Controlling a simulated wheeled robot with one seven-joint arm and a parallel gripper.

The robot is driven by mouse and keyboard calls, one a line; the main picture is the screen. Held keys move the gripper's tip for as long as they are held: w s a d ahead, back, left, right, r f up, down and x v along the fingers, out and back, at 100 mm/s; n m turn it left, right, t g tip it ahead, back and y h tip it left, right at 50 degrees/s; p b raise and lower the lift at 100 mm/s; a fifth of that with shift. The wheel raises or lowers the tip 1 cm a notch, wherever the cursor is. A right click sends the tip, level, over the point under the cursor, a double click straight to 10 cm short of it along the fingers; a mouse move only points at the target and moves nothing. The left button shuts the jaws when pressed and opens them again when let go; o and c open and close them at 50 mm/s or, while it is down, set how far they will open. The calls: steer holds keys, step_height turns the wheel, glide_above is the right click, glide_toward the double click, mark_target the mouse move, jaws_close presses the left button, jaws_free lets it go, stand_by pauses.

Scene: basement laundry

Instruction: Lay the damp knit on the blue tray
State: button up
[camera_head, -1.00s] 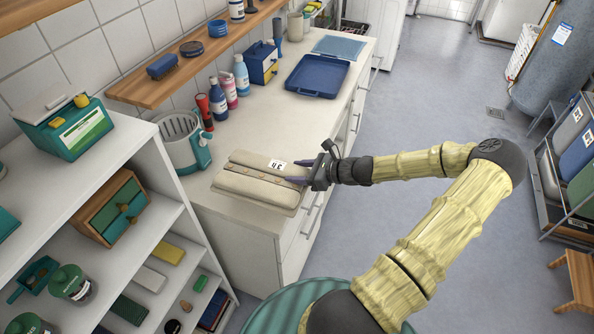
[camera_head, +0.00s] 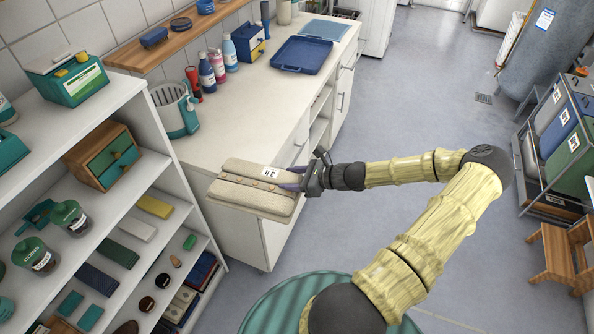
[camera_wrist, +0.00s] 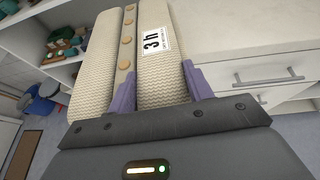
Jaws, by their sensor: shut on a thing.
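The damp knit (camera_head: 245,197) is a flat, folded cream cardigan with brown buttons and a white tag reading "3 h". My gripper (camera_head: 288,178) is shut on its right edge and holds it about level at the near end of the counter, apparently raised and partly past the edge. In the wrist view, the knit (camera_wrist: 98,65) stretches away from my purple-fingered gripper (camera_wrist: 160,88), with floor showing beyond its side. The blue tray (camera_head: 302,55) lies on the far part of the counter and looks empty. The knit's underside is hidden.
The white counter (camera_head: 235,125) is clear between knit and tray. Bottles (camera_head: 206,70), a teal-handled pail (camera_head: 177,112) and a blue box (camera_head: 250,43) line its wall side. A pale blue mat (camera_head: 323,30) lies beyond the tray. Stocked shelves (camera_head: 140,190) stand left; open floor lies right.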

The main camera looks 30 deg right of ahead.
steer(key=s+a+f+n+g+y, duration=0.1)
steer(key=s+a+f, duration=0.1)
steer(key=a+f, duration=0.3)
steer(key=s+a+f+n+g+y, duration=0.1)
steer(key=s+a+f, duration=0.1)
steer(key=a+f, duration=0.3)
steer(key=a, duration=0.4)
steer(key=shift+s+a+f+n, duration=0.15)
steer(key=shift+s+f+n, duration=0.1)
steer(key=shift+s+n, duration=0.1)
